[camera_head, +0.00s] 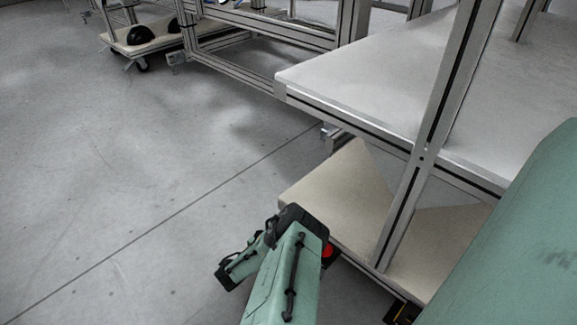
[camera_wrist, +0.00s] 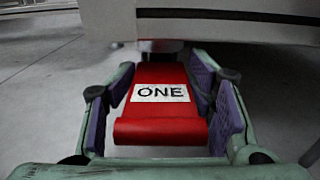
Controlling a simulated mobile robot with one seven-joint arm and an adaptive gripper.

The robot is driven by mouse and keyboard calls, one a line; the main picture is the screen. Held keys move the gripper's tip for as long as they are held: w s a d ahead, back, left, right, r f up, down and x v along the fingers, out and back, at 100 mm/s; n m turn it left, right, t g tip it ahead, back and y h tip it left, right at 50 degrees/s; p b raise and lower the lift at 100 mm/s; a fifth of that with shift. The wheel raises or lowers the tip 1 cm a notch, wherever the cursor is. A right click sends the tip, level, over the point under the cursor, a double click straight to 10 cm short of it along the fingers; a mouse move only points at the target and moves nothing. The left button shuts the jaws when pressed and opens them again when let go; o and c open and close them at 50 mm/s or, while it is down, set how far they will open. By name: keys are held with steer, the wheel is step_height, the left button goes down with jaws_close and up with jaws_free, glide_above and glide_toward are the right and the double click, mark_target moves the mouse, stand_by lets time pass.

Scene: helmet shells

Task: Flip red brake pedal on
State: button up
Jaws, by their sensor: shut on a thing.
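The red brake pedal (camera_wrist: 160,128) shows in the middle of the wrist view, with a white label reading "ONE" on its upper face. Its far end meets a dark fitting under a pale edge. My gripper (camera_wrist: 162,80) has one purple-padded finger on each side of the pedal and is shut on it. In the head view only a small red patch of the pedal (camera_head: 328,251) shows beside my green arm.
A metal-framed rack with a white upper shelf (camera_head: 350,95) and a cream lower board (camera_head: 335,195) stands at the right. A low wheeled cart (camera_head: 125,47) with dark shells is at the back left. The grey floor at the left is clear.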

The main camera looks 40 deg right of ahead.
steer(key=shift+s, duration=0.1)
jaws_close()
steer(key=shift+s, duration=0.15)
stand_by(0.3)
